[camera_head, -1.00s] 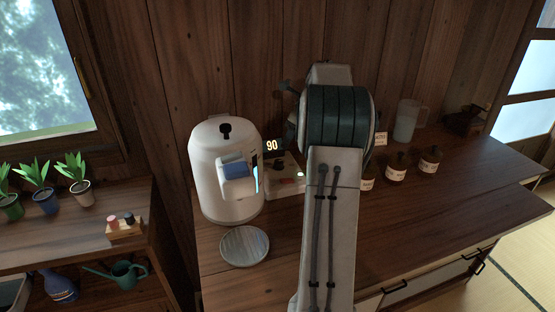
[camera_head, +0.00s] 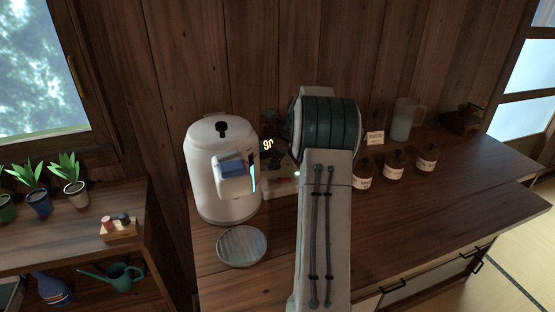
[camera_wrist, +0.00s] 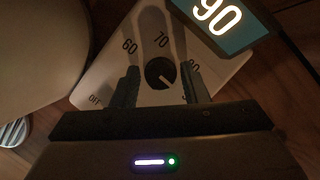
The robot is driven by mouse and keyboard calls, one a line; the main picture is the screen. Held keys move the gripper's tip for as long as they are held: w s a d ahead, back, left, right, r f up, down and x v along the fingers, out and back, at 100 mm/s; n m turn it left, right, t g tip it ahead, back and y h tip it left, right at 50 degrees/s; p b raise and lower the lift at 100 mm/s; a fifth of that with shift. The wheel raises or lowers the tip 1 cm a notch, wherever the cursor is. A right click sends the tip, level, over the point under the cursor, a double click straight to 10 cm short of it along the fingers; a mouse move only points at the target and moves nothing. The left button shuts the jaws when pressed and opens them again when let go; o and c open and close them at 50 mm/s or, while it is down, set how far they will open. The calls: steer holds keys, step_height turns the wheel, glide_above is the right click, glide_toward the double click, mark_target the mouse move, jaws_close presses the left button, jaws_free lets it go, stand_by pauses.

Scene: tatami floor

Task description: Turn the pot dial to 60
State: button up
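The white pot (camera_head: 208,180) stands on the counter, left of my arm. Beside it is the dial's control panel (camera_wrist: 93,91), with a lit display (camera_wrist: 232,28) reading 90; the display shows partly covered in the head view (camera_head: 267,144). In the wrist view the round black dial (camera_wrist: 160,73) has a pale pointer line toward the lower right, away from the 60 mark at its upper left. My gripper (camera_wrist: 161,82) is open, one dark finger on each side of the dial, with gaps showing between fingers and dial. The gripper is mostly hidden in the head view.
A round coaster (camera_head: 242,246) lies in front of the pot. Several dark bottles (camera_head: 395,164), a small card (camera_head: 375,138) and a clear jug (camera_head: 405,120) stand right of my arm. The counter's front right (camera_head: 420,210) is clear. Potted plants (camera_head: 38,196) are on the left shelf.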

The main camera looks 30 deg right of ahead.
steer(key=c, duration=0.6)
